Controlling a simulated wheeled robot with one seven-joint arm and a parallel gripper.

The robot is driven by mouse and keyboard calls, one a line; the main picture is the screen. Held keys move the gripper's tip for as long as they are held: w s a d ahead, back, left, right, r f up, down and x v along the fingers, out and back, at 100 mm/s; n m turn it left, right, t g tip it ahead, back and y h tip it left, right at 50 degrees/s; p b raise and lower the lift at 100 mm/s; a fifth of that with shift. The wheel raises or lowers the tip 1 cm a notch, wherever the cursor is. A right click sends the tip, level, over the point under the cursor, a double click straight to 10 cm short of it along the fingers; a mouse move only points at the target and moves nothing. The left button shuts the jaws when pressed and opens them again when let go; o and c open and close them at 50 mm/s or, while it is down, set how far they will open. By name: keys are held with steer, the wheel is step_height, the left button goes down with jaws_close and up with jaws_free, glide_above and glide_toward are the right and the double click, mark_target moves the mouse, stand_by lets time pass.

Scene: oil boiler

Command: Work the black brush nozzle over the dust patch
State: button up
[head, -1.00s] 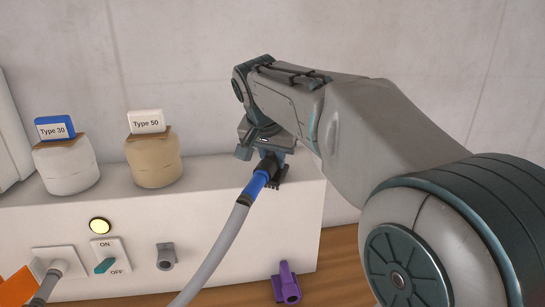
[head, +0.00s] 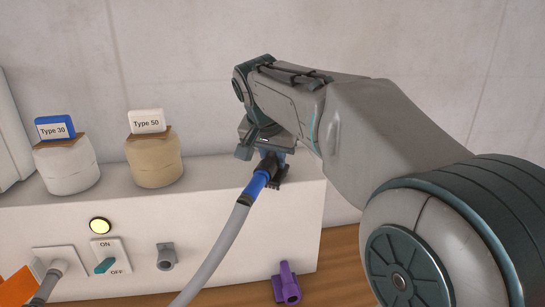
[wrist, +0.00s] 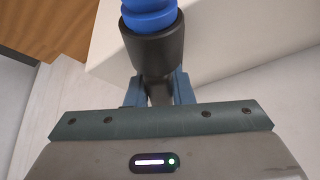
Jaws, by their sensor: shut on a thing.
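The black brush nozzle (head: 279,182) is at the right end of the white ledge's top, bristles down near the front edge. I cannot tell if the bristles touch the surface. A blue hose end (head: 258,183) joins it to a grey hose. My gripper (head: 270,152) is shut on the nozzle from above. In the wrist view my gripper's fingers (wrist: 157,92) hold the black nozzle (wrist: 157,52) between them, with the blue hose end (wrist: 150,14) beyond. No dust patch shows; the nozzle, gripper and arm may hide it.
A lit lamp (head: 100,226), ON/OFF switch (head: 106,265), grey nozzle (head: 166,257) and purple nozzle (head: 286,284) are lower.

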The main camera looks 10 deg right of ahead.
steer(key=shift+w+p, duration=0.55)
steer(key=shift+w, duration=0.6)
steer(key=shift+s+f+b, duration=0.15)
steer(key=shift+s+b, duration=0.2)
steer(key=shift+s, duration=0.8)
steer(key=shift+w, duration=0.6)
steer(key=shift+r, duration=0.3)
step_height(320, 180, up, 7)
steer(key=p, duration=0.5)
steer(key=shift+p, duration=0.4)
steer(key=shift+f, duration=0.1)
